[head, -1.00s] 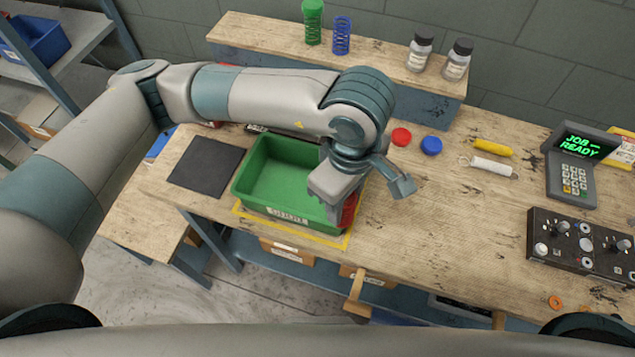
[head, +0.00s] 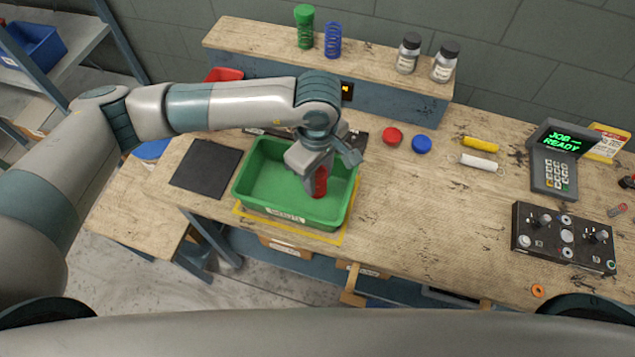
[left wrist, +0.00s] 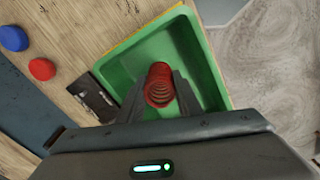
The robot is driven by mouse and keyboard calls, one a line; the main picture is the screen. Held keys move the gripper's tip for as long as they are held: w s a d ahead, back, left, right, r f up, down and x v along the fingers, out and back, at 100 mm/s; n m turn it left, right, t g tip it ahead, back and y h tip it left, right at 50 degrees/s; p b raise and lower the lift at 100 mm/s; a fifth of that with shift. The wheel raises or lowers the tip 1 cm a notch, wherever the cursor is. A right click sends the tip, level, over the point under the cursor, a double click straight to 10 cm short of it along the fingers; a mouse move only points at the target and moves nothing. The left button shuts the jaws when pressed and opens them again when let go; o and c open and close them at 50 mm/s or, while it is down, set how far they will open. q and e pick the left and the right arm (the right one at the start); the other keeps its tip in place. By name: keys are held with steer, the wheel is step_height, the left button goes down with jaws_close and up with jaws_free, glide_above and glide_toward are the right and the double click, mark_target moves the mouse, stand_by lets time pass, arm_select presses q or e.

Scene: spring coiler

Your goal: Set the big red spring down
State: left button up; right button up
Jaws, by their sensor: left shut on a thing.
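The big red spring (head: 320,182) is upright between the fingers of my left gripper (head: 310,180), which is shut on it. In the left wrist view the spring (left wrist: 160,86) shows its coils end-on between the two fingers (left wrist: 160,100). The gripper and spring are over the right part of the green bin (head: 252,180), within its rim. I cannot tell whether the spring's lower end touches the bin floor. My right gripper is not in view.
The green bin stands inside a yellow outline (head: 290,234). A dark mat (head: 206,165) lies left of it. Red (head: 392,136) and blue (head: 421,144) caps lie behind right. A control box (head: 565,236) and terminal (head: 556,160) stand at right. Springs and bottles stand on the shelf (head: 375,62).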

mark_target(317, 186)
arm_select(q)
steer(key=shift+f+p, duration=1.2)
steer(key=shift+f, duration=0.75)
steer(key=shift+f, duration=0.15)
steer(key=o, duration=1.2)
steer(key=shift+c, duration=0.2)
